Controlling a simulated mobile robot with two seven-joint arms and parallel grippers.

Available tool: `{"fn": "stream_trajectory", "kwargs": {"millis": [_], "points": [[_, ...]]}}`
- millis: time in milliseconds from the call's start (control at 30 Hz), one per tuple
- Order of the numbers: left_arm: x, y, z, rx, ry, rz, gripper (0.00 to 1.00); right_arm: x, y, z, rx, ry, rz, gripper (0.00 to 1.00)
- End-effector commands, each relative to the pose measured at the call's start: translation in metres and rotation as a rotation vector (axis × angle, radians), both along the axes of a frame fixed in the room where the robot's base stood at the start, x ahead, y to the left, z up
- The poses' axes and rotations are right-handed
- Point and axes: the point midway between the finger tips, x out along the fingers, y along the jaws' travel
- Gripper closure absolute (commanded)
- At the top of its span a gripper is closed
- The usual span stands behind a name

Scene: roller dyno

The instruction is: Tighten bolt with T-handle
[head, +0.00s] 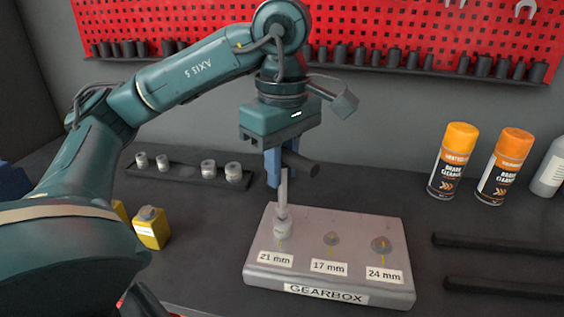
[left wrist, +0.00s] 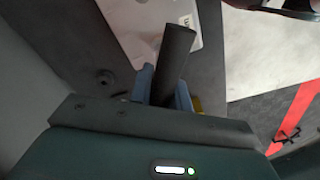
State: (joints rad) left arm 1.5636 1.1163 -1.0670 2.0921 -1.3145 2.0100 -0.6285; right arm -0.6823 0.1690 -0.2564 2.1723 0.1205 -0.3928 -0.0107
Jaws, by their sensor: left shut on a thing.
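My left gripper (head: 274,168) is shut on the black bar of the T-handle (head: 302,164). The T-handle's bright shaft (head: 283,190) stands about upright below the gripper. A light socket (head: 282,228) at its lower end sits over the 21 mm position of the gearbox block (head: 330,225) and hides the bolt there. The 17 mm bolt (head: 331,238) and 24 mm bolt (head: 381,244) are uncovered. In the left wrist view the black handle (left wrist: 174,62) lies between the blue fingers (left wrist: 163,88). My right gripper is not in view.
A dark tray (head: 187,173) with several sockets lies behind left. Yellow boxes (head: 150,228) stand left of the gearbox. Spray cans (head: 453,160) and two dark bars (head: 495,246) are at the right. A red pegboard (head: 400,35) is on the wall.

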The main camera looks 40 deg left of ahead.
Motion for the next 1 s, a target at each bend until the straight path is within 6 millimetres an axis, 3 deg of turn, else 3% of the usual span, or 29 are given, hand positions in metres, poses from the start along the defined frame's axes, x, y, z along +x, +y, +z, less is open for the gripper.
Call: {"fn": "stream_trajectory", "kwargs": {"millis": [1000], "points": [[0.000, 0.000, -0.016, 0.000, -0.001, -0.004, 1.00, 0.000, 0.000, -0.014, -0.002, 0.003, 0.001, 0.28]]}}
